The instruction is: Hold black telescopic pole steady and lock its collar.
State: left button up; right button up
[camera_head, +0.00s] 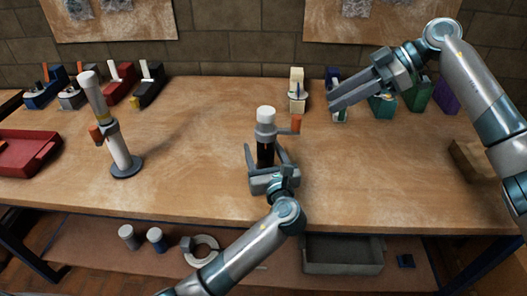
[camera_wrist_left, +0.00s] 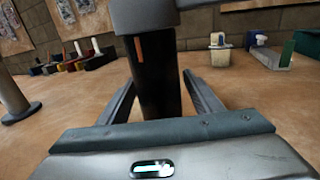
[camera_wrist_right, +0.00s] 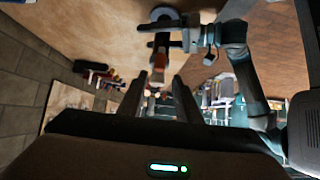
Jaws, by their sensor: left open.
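The black telescopic pole (camera_head: 265,153) stands upright near the table's front middle. It has a white top, a grey collar (camera_head: 265,131) and an orange lever (camera_head: 295,124) sticking out to the right. My left gripper (camera_head: 266,158) is open, its fingers on either side of the black tube below the collar. In the left wrist view the black tube (camera_wrist_left: 157,85) stands between the two fingers with gaps on both sides. The pole's base is hidden by my left gripper. My right gripper (camera_head: 334,97) is open and empty, raised to the right of the pole.
A pale pole (camera_head: 118,150) with a grey collar and orange lever stands at the left. Red and black holders line the back left, and a pale block (camera_head: 297,88) stands behind the pole. A red tray (camera_head: 28,150) lies far left. The table between the poles is clear.

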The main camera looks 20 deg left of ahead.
pick_arm(q)
jog(key=shift+c, duration=0.3)
grip_shut()
pick_arm(e)
jog(key=shift+o, duration=0.9)
jog(key=a+r+n+h, duration=0.4)
jog(key=a+r+h, duration=0.1)
jog(key=h, duration=0.1)
jog(key=shift+w+a+n+h, duration=0.3)
jog(key=shift+a, duration=0.1)
jog(key=shift+f, duration=0.15)
